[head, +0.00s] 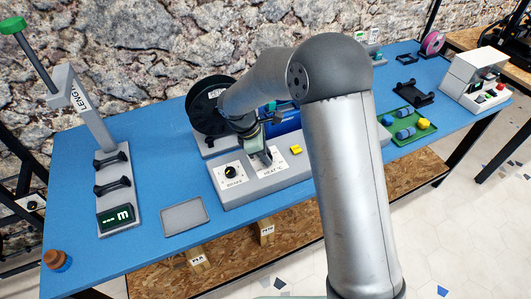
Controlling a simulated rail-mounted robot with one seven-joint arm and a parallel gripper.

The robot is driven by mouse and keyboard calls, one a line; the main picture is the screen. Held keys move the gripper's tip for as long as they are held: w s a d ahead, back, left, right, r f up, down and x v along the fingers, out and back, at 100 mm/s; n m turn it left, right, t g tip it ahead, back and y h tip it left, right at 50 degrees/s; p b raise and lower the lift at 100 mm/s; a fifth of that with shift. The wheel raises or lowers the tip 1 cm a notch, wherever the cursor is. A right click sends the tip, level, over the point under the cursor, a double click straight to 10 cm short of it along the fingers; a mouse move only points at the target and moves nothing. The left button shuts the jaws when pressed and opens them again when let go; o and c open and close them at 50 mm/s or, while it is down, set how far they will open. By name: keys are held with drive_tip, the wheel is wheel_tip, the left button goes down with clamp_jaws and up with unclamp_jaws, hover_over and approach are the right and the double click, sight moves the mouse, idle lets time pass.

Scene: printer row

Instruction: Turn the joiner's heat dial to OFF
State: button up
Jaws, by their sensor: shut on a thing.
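The joiner (240,193) is a grey box near the front edge of the blue table. A white plate with a HEAT label (272,171) is on its sloped top. My gripper (266,157) points down over that plate and is shut on the heat dial. The fingers hide the dial, so I cannot tell its setting. A second black dial (230,172) sits on a white plate to the left. A yellow button (296,149) is to the right of my gripper.
A black spool (205,110) stands behind the joiner. To the left are a grey tray (184,215) and a tall length gauge (115,165) with a green display. A green tray (412,127) with small blue and yellow parts is on the right. My arm hides the joiner's right part.

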drive_tip(key=o, duration=1)
drive_tip(key=v, duration=1.7)
drive_tip(key=shift+a+r, duration=0.1)
drive_tip(key=shift+a, duration=0.05)
